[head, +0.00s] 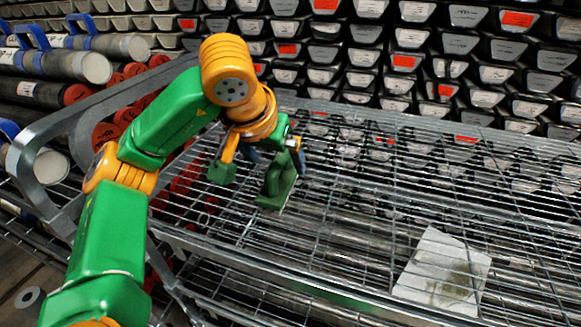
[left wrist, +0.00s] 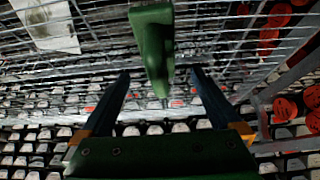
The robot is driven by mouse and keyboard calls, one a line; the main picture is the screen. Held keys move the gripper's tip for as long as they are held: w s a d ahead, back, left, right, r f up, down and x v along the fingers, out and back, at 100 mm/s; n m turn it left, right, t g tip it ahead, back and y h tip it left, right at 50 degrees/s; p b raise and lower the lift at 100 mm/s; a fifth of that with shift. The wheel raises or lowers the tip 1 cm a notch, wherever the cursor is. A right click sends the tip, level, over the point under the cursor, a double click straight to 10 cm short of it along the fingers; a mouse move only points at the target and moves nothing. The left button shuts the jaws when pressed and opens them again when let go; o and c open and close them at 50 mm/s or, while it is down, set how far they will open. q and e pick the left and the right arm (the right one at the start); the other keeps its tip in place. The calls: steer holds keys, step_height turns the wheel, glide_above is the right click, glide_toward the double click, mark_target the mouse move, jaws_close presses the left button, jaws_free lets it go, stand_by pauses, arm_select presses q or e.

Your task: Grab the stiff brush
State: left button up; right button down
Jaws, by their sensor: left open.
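The green stiff brush (head: 277,184) is on the wire shelf (head: 335,215), in the head view just below my left gripper (head: 275,158). In the left wrist view the brush (left wrist: 153,45) hangs in from the top, its narrow end between the two dark fingers of my left gripper (left wrist: 160,75) in the picture. The fingers are wide apart, with a gap on each side of the brush. I cannot tell how deep it sits between them. Its bristles cannot be made out. My right gripper is in neither view.
A pale, stained sheet (head: 443,275) lies on the wire shelf at the right. Stacked dark core liners with white and red labels (head: 390,60) fill the back. Grey tubes (head: 70,65) lie at the left. A curved metal rail (head: 85,105) runs beside my left arm.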

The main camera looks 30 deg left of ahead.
mark_target(280, 179)
arm_select(q)
step_height(280, 179, down, 4)
steer(key=shift+f+b, duration=0.1)
steer(key=shift+b, duration=0.5)
steer(key=shift+w+x, duration=0.2)
steer(key=shift+x, duration=1.05)
steer(key=shift+s+r, duration=0.1)
steer(key=shift+r, duration=0.15)
steer(key=shift+c, duration=1)
jaws_close()
